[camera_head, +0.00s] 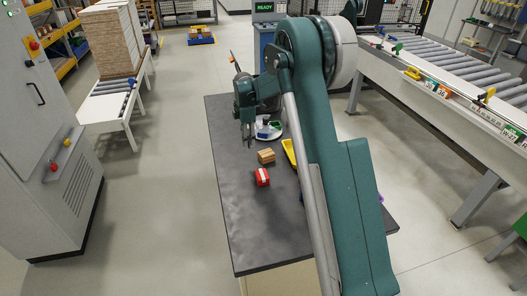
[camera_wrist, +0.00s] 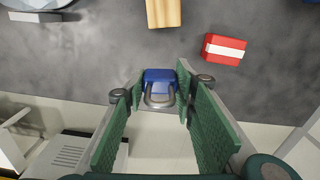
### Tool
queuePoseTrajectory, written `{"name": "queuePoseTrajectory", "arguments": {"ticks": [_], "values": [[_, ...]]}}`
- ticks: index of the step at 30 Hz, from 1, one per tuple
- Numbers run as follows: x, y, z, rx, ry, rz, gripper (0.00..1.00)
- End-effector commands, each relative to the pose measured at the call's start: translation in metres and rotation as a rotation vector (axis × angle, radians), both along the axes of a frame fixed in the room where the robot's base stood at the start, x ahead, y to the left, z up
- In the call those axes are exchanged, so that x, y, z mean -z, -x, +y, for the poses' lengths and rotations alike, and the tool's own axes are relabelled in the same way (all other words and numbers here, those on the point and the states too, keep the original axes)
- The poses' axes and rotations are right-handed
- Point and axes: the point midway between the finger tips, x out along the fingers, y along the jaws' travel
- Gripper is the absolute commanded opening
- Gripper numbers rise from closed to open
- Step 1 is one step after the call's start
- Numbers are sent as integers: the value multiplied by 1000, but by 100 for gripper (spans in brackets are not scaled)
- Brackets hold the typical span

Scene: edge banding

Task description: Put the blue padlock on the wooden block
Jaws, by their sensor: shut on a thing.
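The blue padlock (camera_wrist: 160,76) is between the green finger pads of my gripper (camera_wrist: 159,90) in the wrist view, held near the fingertips. Its grey shackle points toward the wrist camera. My gripper is shut on it. In the head view my gripper (camera_head: 248,138) hangs over the left part of the dark table, and I cannot make out the padlock there. The wooden block (camera_head: 266,156) lies on the table, nearer the head camera and right of my gripper. The block also shows, cut off, at the top of the wrist view (camera_wrist: 163,12), apart from the padlock.
A red box with a white band (camera_head: 262,177) lies close to the wooden block. A white plate (camera_head: 261,135) with blue and green things is behind it. A yellow object (camera_head: 289,152) is partly hidden by my arm. The table's (camera_head: 262,232) near part is clear.

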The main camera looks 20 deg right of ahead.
Motion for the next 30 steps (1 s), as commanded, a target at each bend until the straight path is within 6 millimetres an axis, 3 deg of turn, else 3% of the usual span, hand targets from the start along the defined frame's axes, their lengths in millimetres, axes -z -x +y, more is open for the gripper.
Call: {"name": "queuePoseTrajectory", "arguments": {"ticks": [6,12,17,30], "values": [[-23,-7,-58,73,0,0,15],[-33,-9,-93,116,0,0,15],[-35,-9,-103,129,0,0,15],[-28,-9,-103,129,0,0,15]]}}
